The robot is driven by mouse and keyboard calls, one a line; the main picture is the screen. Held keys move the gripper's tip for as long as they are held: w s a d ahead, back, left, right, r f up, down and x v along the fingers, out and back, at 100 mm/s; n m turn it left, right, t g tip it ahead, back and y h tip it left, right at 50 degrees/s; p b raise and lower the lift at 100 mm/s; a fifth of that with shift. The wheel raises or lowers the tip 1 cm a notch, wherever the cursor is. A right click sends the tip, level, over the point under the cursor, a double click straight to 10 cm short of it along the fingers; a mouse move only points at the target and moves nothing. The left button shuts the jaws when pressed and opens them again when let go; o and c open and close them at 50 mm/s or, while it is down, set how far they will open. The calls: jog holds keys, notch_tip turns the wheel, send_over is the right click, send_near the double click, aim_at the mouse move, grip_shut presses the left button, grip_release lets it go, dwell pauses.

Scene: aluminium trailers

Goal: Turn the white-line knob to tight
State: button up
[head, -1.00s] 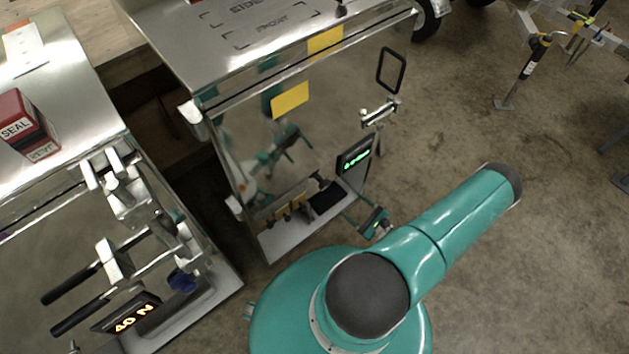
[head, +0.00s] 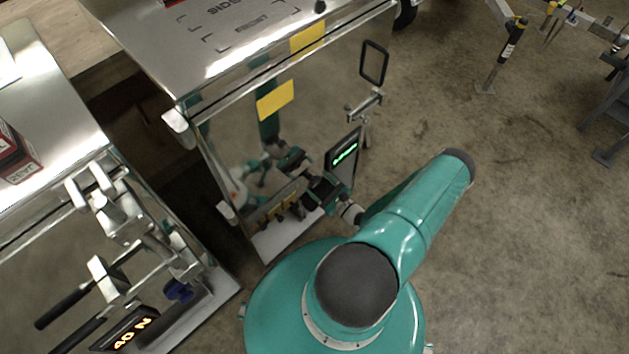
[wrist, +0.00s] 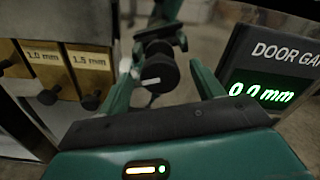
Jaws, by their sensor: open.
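The knob (wrist: 155,75) is black with a short white line on its face. It shows in the wrist view between my fingers, in front of the mirror-like panel; the line lies nearly level. My gripper (wrist: 165,62) is open, with one green finger on each side of the knob. I cannot tell whether either finger touches it. In the head view my gripper (head: 318,190) is at the lower part of the shiny trailer panel (head: 240,145), and it hides the knob there.
A door gauge (wrist: 265,85) reads 0.0 mm close right of my gripper. Brass blocks marked 1.0 mm (wrist: 38,62) and 1.5 mm (wrist: 88,70) with black knobs stand at left. Another trailer with a 40 N display (head: 128,330) is at left.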

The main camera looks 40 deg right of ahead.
jog(key=shift+w, duration=1.25)
jog(key=shift+c, duration=0.3)
jog(key=c, duration=0.9)
